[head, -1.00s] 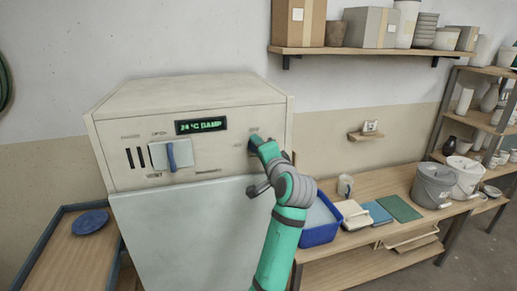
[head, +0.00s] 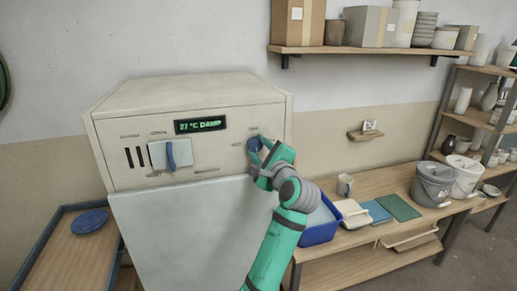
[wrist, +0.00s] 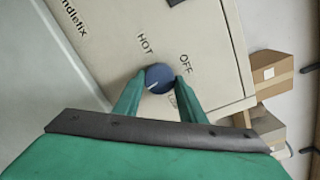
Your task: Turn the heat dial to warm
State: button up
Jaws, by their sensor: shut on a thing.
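The heat dial (head: 254,144) is a round blue knob on the right of the cream cabinet's (head: 190,105) front panel. My gripper (head: 262,158) is shut on it. In the wrist view the green fingertips (wrist: 160,84) press the dial (wrist: 159,77) from both sides. A short white mark on the dial points to the picture's lower left. The labels HOT and OFF are readable beside the dial; another label is partly hidden by the right finger. The display (head: 201,125) reads 27 °C DAMP in green.
A blue lever on a pale plate (head: 171,153) is left of the dial. A blue tub (head: 320,228), books and grey and white buckets (head: 433,182) stand on the bench at right. A wall shelf (head: 365,48) holds boxes and pots.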

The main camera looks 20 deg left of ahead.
jog(key=shift+f+m, duration=0.15)
jog(key=shift+m, duration=0.85)
jog(key=o, duration=1.1)
jog(key=shift+c, duration=0.2)
jog(key=v, duration=1)
jog(key=shift+s+d, duration=0.25)
jog(key=shift+s, duration=0.05)
jog(key=shift+f, duration=0.1)
